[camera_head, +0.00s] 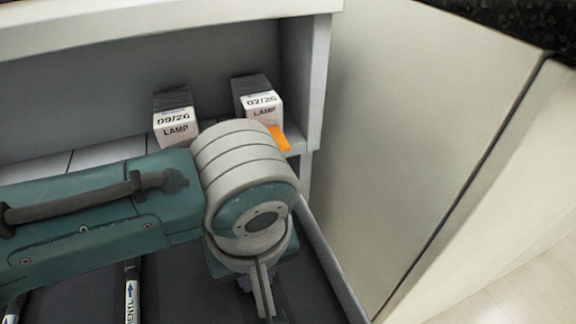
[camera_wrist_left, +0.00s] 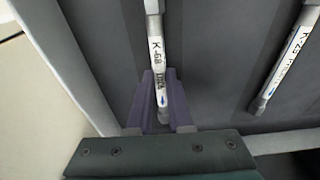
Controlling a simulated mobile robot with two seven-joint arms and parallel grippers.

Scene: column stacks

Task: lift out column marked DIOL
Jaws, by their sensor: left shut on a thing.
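In the left wrist view a thin white column (camera_wrist_left: 156,52) carries a label that starts K-68; the smaller word on it looks like DIOL but is hard to read. My left gripper (camera_wrist_left: 160,76) has its purple fingers on either side of this column and is shut on it near its lower end. The column lies over a dark grey surface. In the head view my left arm reaches in from the left and hides most of the gripper and the column. My right gripper is in neither view.
Another column (camera_wrist_left: 285,60), labelled K-29, lies to the right in the wrist view. In the head view a column (camera_head: 131,292) ending in ENYL lies below my arm. Two LAMP boxes (camera_head: 176,118) (camera_head: 260,99) and an orange item (camera_head: 279,138) sit on the shelf behind. A pale panel (camera_head: 420,130) bounds the right.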

